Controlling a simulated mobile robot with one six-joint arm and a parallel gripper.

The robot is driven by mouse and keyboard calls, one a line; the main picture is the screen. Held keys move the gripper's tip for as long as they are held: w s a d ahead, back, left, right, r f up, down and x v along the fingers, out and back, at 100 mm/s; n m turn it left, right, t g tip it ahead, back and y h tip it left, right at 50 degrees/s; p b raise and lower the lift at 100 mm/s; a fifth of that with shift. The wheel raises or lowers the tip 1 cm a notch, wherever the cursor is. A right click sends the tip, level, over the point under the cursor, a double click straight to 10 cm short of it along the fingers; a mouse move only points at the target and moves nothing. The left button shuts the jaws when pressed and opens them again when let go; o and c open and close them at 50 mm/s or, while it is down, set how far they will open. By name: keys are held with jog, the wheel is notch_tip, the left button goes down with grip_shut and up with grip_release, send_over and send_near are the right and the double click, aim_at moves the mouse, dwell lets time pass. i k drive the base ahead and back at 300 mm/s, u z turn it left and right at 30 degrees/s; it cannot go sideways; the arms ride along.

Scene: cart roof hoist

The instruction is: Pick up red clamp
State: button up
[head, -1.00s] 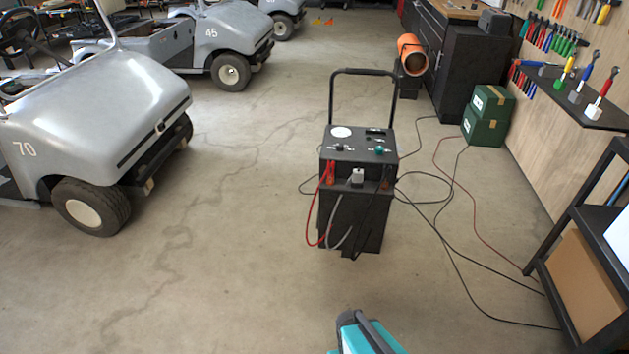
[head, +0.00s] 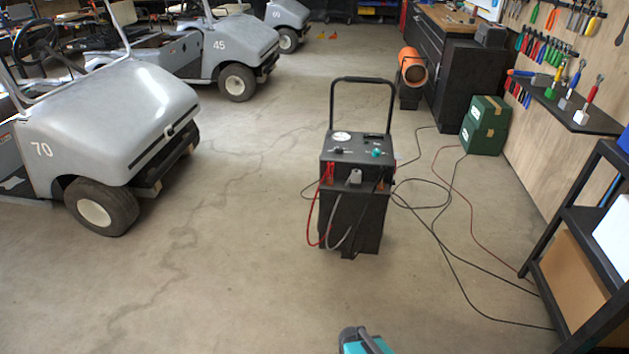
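The red clamp (head: 328,171) hangs on the upper left front edge of a black wheeled charger (head: 372,235) with a tall handle. A red cable runs from the clamp down the charger's front left side. A grey connector (head: 355,177) and a dark cable sit on the front to its right. The clamp is small here, and its jaws cannot be made out. My gripper is not in view; only a teal and dark part, likely of my arm, shows at the bottom edge, well apart from the charger.
Black and red cables (head: 447,215) lie on the floor right of the charger. A black shelf rack (head: 590,222) stands at the right edge. Green boxes (head: 485,125) and an orange cylinder (head: 412,62) are behind. Grey carts (head: 125,120) stand left. Floor between is clear.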

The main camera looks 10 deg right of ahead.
aim_at(329, 176)
jog(key=z, duration=0.2)
jog(key=i, duration=0.9)
jog(key=u, duration=0.1)
jog(key=k, duration=0.7)
jog(key=u, duration=0.35)
jog(key=i, duration=0.5)
jog(key=u, duration=0.1)
